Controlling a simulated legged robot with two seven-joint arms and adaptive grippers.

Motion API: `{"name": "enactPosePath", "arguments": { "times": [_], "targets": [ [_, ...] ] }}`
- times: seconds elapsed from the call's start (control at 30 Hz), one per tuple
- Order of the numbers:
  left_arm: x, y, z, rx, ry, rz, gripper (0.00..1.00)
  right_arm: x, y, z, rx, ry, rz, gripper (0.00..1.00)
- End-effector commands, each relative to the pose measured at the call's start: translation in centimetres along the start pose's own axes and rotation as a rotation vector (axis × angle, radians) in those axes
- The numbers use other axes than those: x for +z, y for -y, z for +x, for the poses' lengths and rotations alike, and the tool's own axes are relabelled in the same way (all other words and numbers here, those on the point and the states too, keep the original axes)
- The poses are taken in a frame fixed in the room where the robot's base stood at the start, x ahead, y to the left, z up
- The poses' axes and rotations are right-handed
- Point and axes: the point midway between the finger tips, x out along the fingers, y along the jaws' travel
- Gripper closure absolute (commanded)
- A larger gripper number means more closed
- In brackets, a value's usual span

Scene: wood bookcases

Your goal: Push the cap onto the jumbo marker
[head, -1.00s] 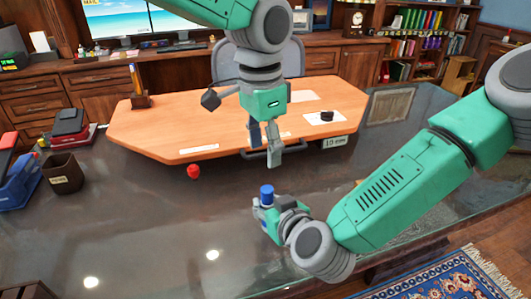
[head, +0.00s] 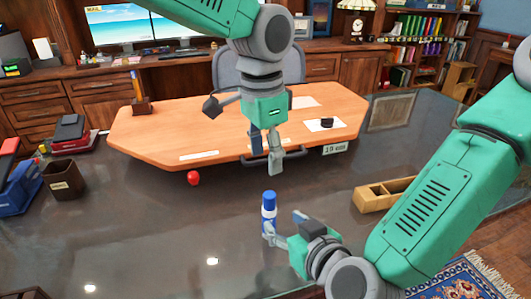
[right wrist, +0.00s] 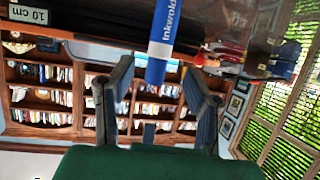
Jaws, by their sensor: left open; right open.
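The jumbo marker (head: 268,213) is blue with white bands and stands upright on the dark glossy desk in the head view. It also shows in the right wrist view (right wrist: 164,35), with lettering on its blue body; whether the blue end is a separate cap I cannot tell. My right gripper (head: 284,222) is open at the marker's lower part, one finger overlapping it in the head view. In the right wrist view the marker's end shows between the fingertips; contact is unclear. My left gripper (head: 266,157) is open and empty, pointing down behind the marker.
An orange-brown desk panel (head: 200,125) lies behind, with a small black object (head: 326,122) on white paper. A small red object (head: 193,178) is left of the marker. A wooden tray (head: 372,200) lies right, beside my right arm. A dark cup (head: 63,180) stands left. The front-left desk is clear.

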Motion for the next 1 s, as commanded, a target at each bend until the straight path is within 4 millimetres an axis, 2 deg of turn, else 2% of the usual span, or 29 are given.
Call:
{"name": "enactPosePath", "arguments": {
  "times": [0.1,0.23,0.67,0.77,1.0],
  "targets": [
    [0.0,0.0,0.0,0.0,0.0,0.0,0.53,0.0,-0.1,-2.0,-0.001,0.0,-0.001,0.56],
    [0.0,0.0,0.0,0.0,0.0,0.0,0.53,0.0,-0.1,-3.4,0.0,0.0,0.0,0.56],
    [0.0,0.0,0.0,0.001,0.0,0.0,0.53,0.0,-0.1,-3.9,0.0,0.0,0.0,0.56],
    [-0.1,0.0,-1.0,0.0,0.0,0.0,0.53,-0.9,-0.1,-4.3,0.0,0.0,0.001,0.56],
    [-0.3,0.0,-5.5,0.0,0.0,0.0,0.53,-5.0,-0.1,-6.0,0.0,-0.001,0.0,0.56]
  ]
}}
